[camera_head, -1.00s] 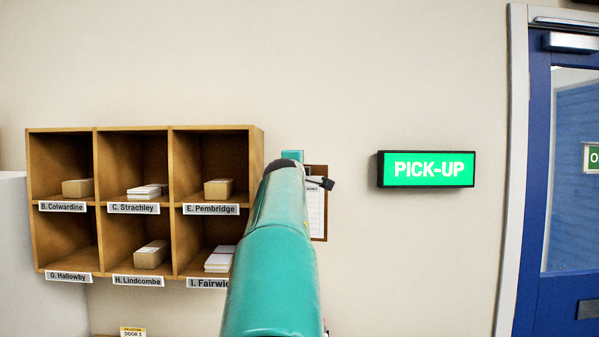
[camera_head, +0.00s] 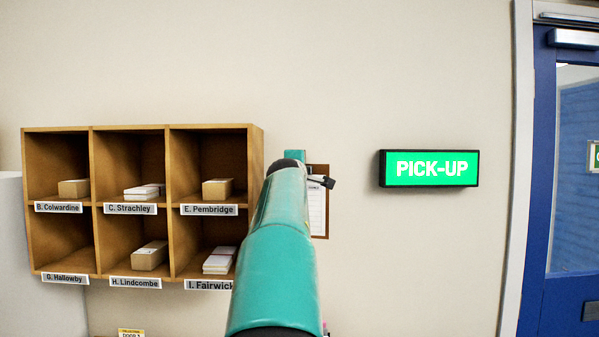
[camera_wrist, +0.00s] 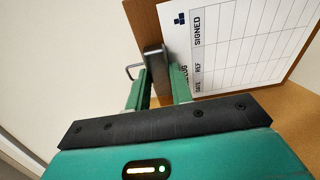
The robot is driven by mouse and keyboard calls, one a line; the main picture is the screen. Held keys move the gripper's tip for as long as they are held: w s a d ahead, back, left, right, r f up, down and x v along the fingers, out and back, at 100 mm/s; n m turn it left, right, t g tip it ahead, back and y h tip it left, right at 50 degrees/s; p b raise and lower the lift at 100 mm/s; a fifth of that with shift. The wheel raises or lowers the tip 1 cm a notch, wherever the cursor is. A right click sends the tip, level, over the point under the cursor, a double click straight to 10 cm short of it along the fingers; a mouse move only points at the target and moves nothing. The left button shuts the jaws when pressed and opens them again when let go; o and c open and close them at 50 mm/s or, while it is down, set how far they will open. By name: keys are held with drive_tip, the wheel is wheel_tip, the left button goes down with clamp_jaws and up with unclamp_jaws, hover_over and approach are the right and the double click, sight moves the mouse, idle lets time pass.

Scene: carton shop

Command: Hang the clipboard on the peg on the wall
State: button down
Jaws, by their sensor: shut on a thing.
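The clipboard is brown with a printed white sheet and a dark clip. It shows in the head view (camera_head: 319,222), upright beyond the end of my arm and right of the pigeonholes. In the wrist view the clipboard (camera_wrist: 145,22) fills the upper right, its sheet marked "SIGNED". My gripper (camera_wrist: 160,84) is shut on the clipboard near its dark clip. A thin wire loop juts out left of the clip. My arm hides part of the clipboard in the head view. I cannot make out the peg, nor whether the loop touches anything.
Wooden pigeonholes (camera_head: 95,133) with labelled compartments and small boxes hang on the wall close left of my arm. A lit green PICK-UP sign (camera_head: 430,168) is to the right, with bare wall between. A blue door (camera_head: 540,150) stands at the far right.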

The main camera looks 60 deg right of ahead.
drive_tip(key=w+f+x, duration=0.1)
drive_tip(key=x, duration=0.6)
drive_tip(key=shift+f, duration=0.2)
idle(0.7)
drive_tip(key=shift+d, duration=0.1)
idle(0.4)
